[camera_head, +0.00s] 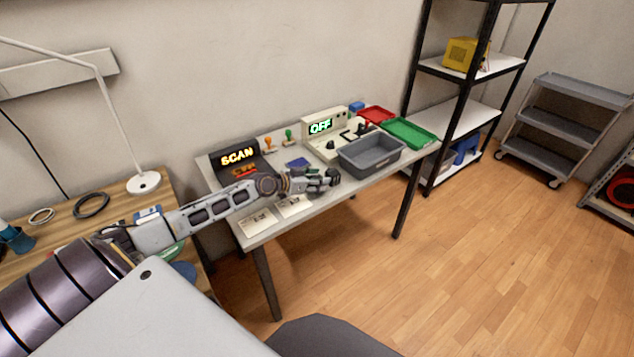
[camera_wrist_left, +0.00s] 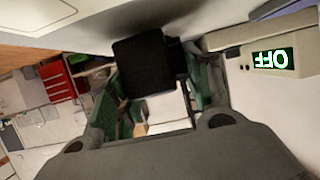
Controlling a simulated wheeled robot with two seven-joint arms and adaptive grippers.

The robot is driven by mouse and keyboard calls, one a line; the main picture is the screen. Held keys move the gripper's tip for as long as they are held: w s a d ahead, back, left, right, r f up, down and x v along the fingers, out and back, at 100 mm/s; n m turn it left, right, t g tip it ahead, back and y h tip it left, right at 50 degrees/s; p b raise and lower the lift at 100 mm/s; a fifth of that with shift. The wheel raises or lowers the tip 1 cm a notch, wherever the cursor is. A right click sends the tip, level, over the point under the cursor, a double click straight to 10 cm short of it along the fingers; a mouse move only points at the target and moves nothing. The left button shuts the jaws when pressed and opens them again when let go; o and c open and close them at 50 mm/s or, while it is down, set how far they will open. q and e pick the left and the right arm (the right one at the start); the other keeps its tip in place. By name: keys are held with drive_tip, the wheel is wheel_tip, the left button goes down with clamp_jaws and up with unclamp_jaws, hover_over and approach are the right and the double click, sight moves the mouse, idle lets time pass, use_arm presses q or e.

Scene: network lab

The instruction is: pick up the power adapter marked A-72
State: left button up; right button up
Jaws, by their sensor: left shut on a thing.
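My left gripper (camera_head: 326,179) reaches over the front part of the grey table (camera_head: 268,231). In the left wrist view the gripper (camera_wrist_left: 158,88) is shut on a black block-shaped thing (camera_wrist_left: 145,64), which looks like a power adapter. The block sticks out from between the fingers. No A-72 marking can be read on it from here. In the head view the held thing is small and hard to tell from the dark fingers. My right gripper is not in view.
A grey bin (camera_head: 371,156) stands right of the gripper. Behind are a device reading OFF (camera_head: 322,128), a SCAN display (camera_head: 238,157), a red tray (camera_head: 376,115) and a green tray (camera_head: 409,132). White cards (camera_head: 259,222) lie at the front left. A shelf rack (camera_head: 470,110) stands right.

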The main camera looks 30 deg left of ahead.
use_arm(q)
wheel_tip(320, 180, up, 8)
drive_tip(key=shift+r+p, duration=0.1)
drive_tip(key=shift+p, duration=0.6)
drive_tip(key=shift+r, duration=0.45)
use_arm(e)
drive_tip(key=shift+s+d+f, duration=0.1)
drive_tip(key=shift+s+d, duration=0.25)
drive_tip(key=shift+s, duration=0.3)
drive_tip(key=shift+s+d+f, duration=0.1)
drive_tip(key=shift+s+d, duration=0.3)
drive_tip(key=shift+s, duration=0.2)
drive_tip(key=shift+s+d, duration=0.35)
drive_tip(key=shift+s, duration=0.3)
use_arm(q)
drive_tip(key=shift+a, duration=0.1)
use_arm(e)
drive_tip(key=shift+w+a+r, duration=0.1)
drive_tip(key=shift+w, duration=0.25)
